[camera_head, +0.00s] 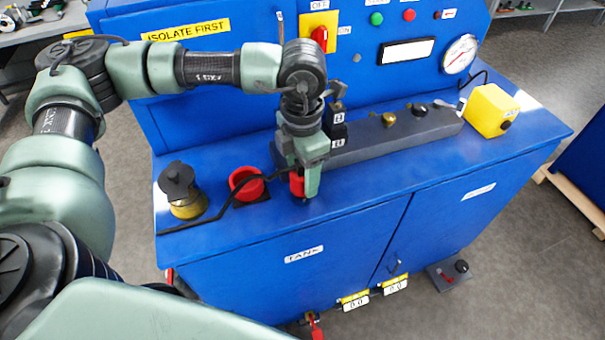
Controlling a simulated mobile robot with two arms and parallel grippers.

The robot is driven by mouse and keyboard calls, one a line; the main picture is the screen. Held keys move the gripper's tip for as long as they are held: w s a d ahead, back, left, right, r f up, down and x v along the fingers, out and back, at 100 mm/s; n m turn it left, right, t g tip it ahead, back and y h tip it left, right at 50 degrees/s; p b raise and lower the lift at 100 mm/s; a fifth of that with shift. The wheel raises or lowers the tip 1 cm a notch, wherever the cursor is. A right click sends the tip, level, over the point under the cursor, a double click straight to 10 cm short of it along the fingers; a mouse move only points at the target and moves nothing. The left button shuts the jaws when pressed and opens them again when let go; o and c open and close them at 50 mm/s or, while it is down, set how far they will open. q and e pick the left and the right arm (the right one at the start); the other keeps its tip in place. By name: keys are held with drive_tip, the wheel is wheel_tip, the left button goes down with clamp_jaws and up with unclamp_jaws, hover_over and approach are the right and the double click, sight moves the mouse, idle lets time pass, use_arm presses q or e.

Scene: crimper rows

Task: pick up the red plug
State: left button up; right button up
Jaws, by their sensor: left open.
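My left gripper (303,186) points down over the blue bench top, in front of the dark grey block. Its jaws are open. A small red piece (296,184), which looks like the red plug, shows at the fingertips, partly hidden by the near finger. I cannot tell whether the fingers touch it. A red round cup (243,182) sits on a dark base just left of the gripper. My right gripper is not in view.
A dark-capped yellow part (182,191) stands at the left of the blue bench top (400,185). The long grey block (375,139) with knobs lies behind the gripper. A yellow box (490,110) is at the right. The front right of the bench top is clear.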

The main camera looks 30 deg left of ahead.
use_arm(q)
drive_tip(key=shift+f, duration=0.85)
clamp_jaws()
drive_tip(key=shift+r, duration=0.15)
